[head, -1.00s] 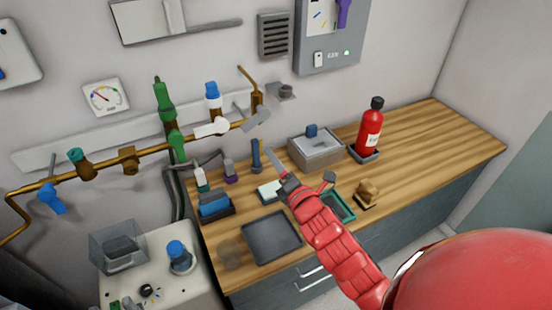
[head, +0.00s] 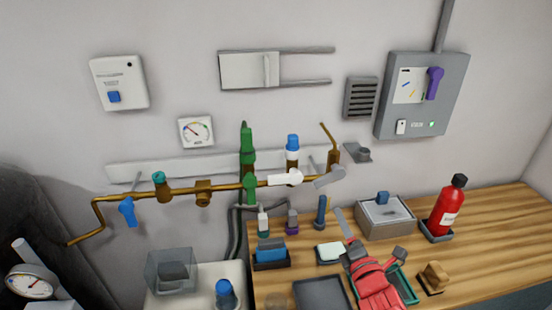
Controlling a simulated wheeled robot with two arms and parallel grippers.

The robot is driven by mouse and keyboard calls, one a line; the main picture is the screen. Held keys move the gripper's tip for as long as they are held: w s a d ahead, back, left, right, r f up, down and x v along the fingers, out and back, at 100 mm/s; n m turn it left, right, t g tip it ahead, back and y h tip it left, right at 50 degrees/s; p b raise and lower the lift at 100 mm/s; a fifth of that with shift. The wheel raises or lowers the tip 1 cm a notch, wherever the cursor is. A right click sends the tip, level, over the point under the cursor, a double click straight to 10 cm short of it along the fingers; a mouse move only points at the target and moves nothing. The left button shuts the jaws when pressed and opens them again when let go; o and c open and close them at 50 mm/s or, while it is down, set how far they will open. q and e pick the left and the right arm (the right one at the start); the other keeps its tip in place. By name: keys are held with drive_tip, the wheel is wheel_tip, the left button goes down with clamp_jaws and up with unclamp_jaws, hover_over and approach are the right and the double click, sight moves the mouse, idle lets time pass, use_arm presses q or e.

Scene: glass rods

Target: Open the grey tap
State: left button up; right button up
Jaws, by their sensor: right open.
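My red right gripper (head: 371,238) is below and to the right of the grey tap, above the counter and apart from the tap. Its jaws are open and empty, with one grey finger to the left and the other to the right. My left gripper is not in view.
Green, blue and teal valve handles stand along the pipe. Small bottles (head: 321,210), a grey box (head: 386,216) and a red extinguisher (head: 449,209) stand on the wooden counter (head: 500,232) near my right gripper.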

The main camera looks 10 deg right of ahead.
sight(324, 183)
drive_tip(key=w+m+b, duration=0.1)
drive_tip(key=w+m, duration=0.4)
drive_tip(key=m, duration=0.7)
drive_tip(key=w+m, duration=0.6)
drive_tip(key=m, duration=0.6)
drive_tip(key=w+m+b, duration=0.1)
drive_tip(key=w+m, duration=0.4)
drive_tip(key=m, duration=0.6)
drive_tip(key=shift+w+a+r+m+b, duration=0.1)
drive_tip(key=shift+w+a+m+b, duration=0.1)
drive_tip(key=shift+a+m+b, duration=0.15)
drive_tip(key=shift+w, duration=0.55)
drive_tip(key=shift+d, duration=0.1)
